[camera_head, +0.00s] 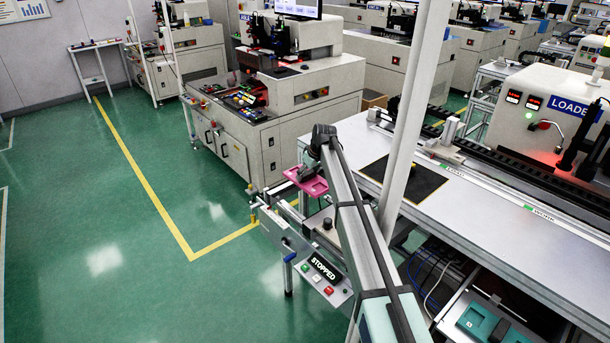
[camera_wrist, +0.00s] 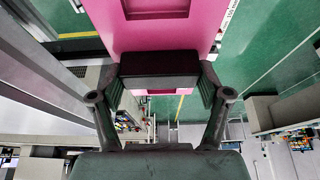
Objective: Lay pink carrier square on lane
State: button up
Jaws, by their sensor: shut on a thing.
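The pink carrier (camera_head: 313,187) hangs from my gripper (camera_head: 307,173), near the left end of the white table. In the wrist view the pink carrier (camera_wrist: 205,28) reaches up past the top edge. The fingers of my gripper (camera_wrist: 160,80) are closed on a dark block at its near edge. A short conveyor lane (camera_head: 277,226) with metal side rails runs below the carrier, beside a panel reading STOPPED (camera_head: 323,268). The carrier appears above the lane and apart from it; the exact height is unclear. My arm hides part of the lane.
The white table (camera_head: 480,215) carries a black mat (camera_head: 402,180) and a long dark rail. A pale post (camera_head: 410,110) rises beside my arm. A machine bench (camera_head: 270,110) stands behind. Green floor (camera_head: 110,220) is open at left.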

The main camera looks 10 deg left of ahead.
jog(key=shift+f, duration=0.1)
dwell(0.3)
jog(key=shift+f+b, duration=1.8)
jog(key=shift+f, duration=1.75)
jog(key=shift+f, duration=0.3)
jog(key=o, duration=1.4)
jog(key=shift+s+r, duration=0.1)
